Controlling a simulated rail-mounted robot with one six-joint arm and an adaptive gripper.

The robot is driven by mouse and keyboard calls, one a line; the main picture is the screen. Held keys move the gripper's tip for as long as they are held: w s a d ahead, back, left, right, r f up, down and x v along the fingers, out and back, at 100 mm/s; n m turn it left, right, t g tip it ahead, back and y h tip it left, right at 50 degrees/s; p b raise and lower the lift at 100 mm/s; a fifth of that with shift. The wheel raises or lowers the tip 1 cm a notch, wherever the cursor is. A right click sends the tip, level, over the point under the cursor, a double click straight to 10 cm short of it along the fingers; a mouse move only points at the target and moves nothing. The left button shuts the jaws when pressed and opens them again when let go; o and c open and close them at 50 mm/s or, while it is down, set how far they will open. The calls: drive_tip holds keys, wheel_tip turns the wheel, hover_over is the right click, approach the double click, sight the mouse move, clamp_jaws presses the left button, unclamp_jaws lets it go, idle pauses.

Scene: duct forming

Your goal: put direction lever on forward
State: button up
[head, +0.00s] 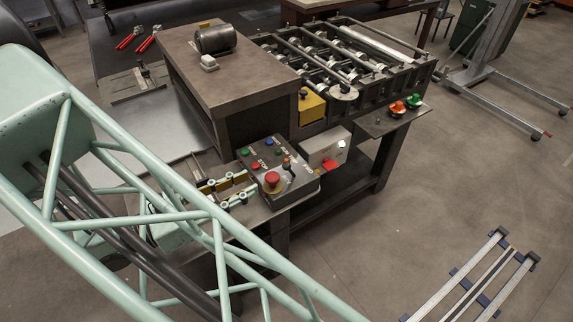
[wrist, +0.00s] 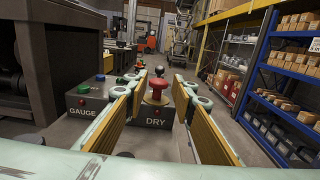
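The grey control box (head: 290,186) stands on the machine's near shelf, with a red mushroom button (head: 272,179), small green, red and blue buttons, and a small dark lever (head: 289,168) on top. In the wrist view a black ball knob (wrist: 159,70) shows just behind the red mushroom button (wrist: 157,88); it looks like the lever's knob. Its setting cannot be read. My gripper (head: 238,187) is just left of the box, open and empty, with yellow pads. In the wrist view my gripper (wrist: 158,82) has its fingers spread, with the button and knob seen between them.
A light box (head: 326,148) with a red part sits right behind the control box. A brown bench top (head: 225,75) and a roller section (head: 345,60) rise behind. Red and green buttons (head: 405,104) sit on a side shelf.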

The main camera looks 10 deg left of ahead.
sight(284, 166)
drive_tip(key=shift+b+x, duration=0.4)
drive_tip(key=shift+x, duration=6.4)
drive_tip(key=shift+c, duration=0.7)
